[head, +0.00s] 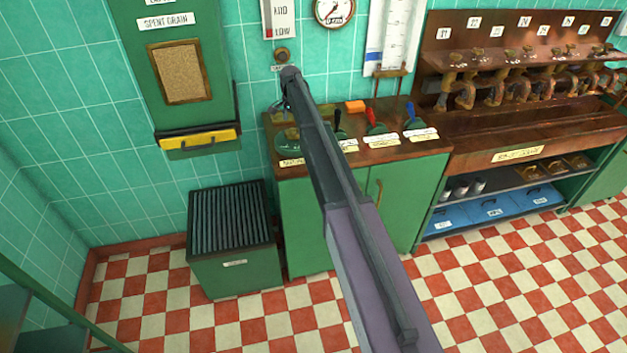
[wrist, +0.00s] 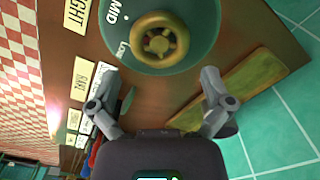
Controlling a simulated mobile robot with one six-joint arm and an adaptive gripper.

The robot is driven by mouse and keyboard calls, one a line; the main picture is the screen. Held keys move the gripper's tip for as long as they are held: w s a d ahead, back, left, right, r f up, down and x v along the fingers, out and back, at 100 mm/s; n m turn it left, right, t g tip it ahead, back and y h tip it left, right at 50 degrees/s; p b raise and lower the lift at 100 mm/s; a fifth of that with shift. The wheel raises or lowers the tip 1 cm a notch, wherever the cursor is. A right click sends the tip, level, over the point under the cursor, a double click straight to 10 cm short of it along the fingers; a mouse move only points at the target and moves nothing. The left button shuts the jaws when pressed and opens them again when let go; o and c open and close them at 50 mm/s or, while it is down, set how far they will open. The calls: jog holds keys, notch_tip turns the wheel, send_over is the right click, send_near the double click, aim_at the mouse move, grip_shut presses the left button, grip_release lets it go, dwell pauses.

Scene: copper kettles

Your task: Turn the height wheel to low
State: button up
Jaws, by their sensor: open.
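The height wheel (wrist: 160,40) is a small brass handwheel on a round green dial plate (wrist: 185,15) at the top of the wrist view. The plate reads MID and LOW on its left side. No pointer is clear. A label beside it ends in "GHT". In the head view the green dial plate (head: 287,143) shows at the counter's left end, partly hidden by my arm. My gripper (wrist: 157,78) is open and empty, its fingers spread below the wheel in the wrist view, apart from it. In the head view the gripper is mostly hidden behind my arm.
Black, red (head: 376,122) and blue (head: 412,116) handles stand on the wooden counter to the right. A wall scale marked LOW (head: 280,20) hangs above. A green ribbed bin (head: 234,240) stands left. The checkered floor in front is clear.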

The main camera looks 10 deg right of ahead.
aim_at(293, 131)
jog(key=shift+r+p, duration=4.55)
jog(key=shift+r, duration=0.35)
jog(key=s+f+n+b, duration=0.2)
jog(key=s+f+b, duration=0.1)
jog(key=s, duration=0.8)
jog(key=s+f+n+b, duration=0.3)
jog(key=s, duration=0.8)
jog(key=s+f+n+b, duration=0.3)
jog(key=s+f+b, duration=0.1)
jog(key=s, duration=0.8)
jog(key=shift+a, duration=0.1)
jog(key=s+n, duration=0.3)
jog(key=s, duration=0.9)
